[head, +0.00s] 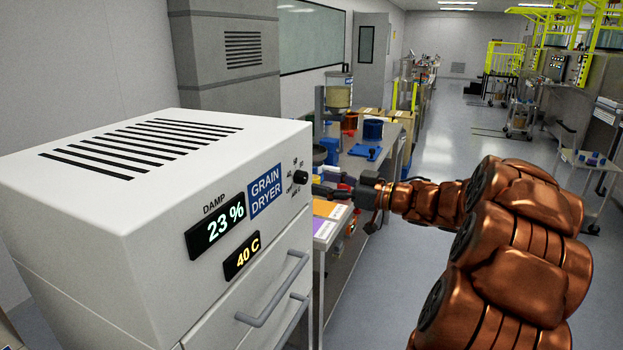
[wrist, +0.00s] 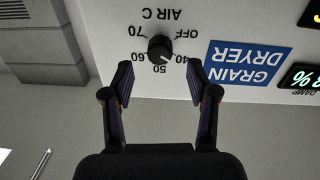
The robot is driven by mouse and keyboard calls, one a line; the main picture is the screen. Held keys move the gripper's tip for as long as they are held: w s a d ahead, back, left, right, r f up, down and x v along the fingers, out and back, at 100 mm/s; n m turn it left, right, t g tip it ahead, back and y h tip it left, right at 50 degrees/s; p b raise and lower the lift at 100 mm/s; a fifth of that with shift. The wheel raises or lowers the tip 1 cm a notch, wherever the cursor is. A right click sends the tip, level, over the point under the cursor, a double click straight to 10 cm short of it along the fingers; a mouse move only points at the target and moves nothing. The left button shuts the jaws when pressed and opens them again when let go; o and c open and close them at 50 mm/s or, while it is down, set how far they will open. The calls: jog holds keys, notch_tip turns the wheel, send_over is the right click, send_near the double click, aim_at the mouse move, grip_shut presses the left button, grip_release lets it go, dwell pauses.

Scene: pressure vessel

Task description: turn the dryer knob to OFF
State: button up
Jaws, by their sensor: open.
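The dryer knob (head: 300,177) is a small black round knob on the front of the white grain dryer (head: 110,215). In the wrist view the knob (wrist: 160,50) appears upside down, ringed by the labels OFF, 40, 50, 60 and 70 under AIR C. A small pale mark on it seems to point toward the 40 to 50 side; it is hard to read exactly. My gripper (wrist: 160,70) is open and empty, its two fingertips apart on either side of the knob's line. In the head view my gripper (head: 326,187) is close in front of the knob; contact is not visible.
The dryer's displays read 23 % (head: 226,224) and 40 C (head: 243,257). A drawer handle (head: 275,290) sticks out below them. A bench (head: 345,240) with containers stands beyond the dryer.

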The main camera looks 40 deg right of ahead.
aim_at(306, 180)
jog(key=shift+p+x, duration=0.35)
jog(key=shift+x, duration=1.7)
jog(key=shift+c, duration=0.2)
grip_shut()
jog(key=shift+f+b, duration=0.1)
jog(key=shift+b, duration=0.25)
